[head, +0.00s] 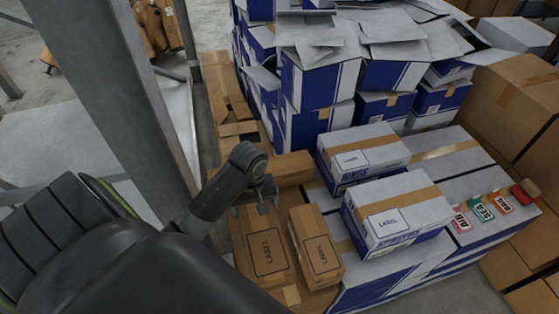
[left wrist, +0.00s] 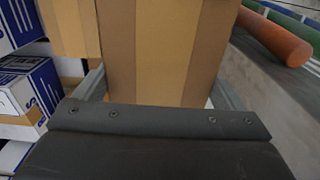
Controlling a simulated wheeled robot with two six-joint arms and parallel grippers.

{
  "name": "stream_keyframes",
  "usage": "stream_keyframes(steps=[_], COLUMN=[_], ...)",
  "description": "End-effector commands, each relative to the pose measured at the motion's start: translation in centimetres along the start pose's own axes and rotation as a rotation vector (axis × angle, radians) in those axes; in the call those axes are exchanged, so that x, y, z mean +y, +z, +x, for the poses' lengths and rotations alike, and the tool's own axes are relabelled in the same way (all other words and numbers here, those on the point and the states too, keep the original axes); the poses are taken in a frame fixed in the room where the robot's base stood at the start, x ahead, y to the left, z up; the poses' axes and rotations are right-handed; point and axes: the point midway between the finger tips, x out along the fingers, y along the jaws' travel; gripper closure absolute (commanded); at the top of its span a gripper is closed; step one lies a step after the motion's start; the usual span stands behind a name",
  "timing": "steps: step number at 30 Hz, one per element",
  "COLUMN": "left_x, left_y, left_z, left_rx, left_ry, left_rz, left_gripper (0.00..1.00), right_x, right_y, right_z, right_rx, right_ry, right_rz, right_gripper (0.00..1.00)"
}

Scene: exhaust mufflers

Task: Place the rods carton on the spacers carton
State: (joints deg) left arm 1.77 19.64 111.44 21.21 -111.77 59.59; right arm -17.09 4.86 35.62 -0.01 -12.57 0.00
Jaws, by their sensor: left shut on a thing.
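The spacers carton (head: 398,222) is white and blue with brown tape and a white label. It sits on a larger white and blue carton, right of my left gripper (head: 269,203). Two brown cartons with a printed label, a wider one (head: 266,248) and a narrower one (head: 316,246), lie below and right of that gripper. No rods wording is readable on either. In the left wrist view my left gripper (left wrist: 158,95) is shut on a brown carton (left wrist: 165,50) with a tape stripe. I cannot tell for sure which brown carton this is. My right gripper is not in view.
Another white and blue carton (head: 362,156) stands just behind the spacers carton. Small coloured tags (head: 482,209) lie to its right. Stacked white and blue cartons (head: 318,80) rise behind, and big brown boxes (head: 515,100) stand at right. A grey post (head: 120,80) stands at left.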

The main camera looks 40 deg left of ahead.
Motion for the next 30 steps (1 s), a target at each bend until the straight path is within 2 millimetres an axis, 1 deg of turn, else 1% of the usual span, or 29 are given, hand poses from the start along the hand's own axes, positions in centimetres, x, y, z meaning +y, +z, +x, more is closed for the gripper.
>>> stream_keyframes(steps=[2,5,15,21,24,30], left_x=[-0.3,-0.3,-0.3,-0.3,-0.3,-0.3], left_y=[0.1,0.2,0.2,0.2,0.1,0.1], left_z=[0.0,1.3,8.7,12.2,13.2,14.1], left_rx=[0.0,-0.003,-0.003,-0.001,0.001,0.002], left_ry=[-0.001,-0.001,-0.002,-0.001,0.0,0.001], left_rz=[0.003,0.002,0.003,0.004,0.004,0.005], left_gripper=[0.71,0.71,0.71,0.71,0.71,0.71], right_x=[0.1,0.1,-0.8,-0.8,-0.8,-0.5], right_y=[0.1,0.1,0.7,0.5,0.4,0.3], right_z=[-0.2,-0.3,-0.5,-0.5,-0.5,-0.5], right_rx=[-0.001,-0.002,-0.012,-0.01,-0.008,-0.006], right_ry=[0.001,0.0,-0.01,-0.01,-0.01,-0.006], right_rz=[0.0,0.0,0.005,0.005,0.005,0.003], right_gripper=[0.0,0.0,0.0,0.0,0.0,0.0])
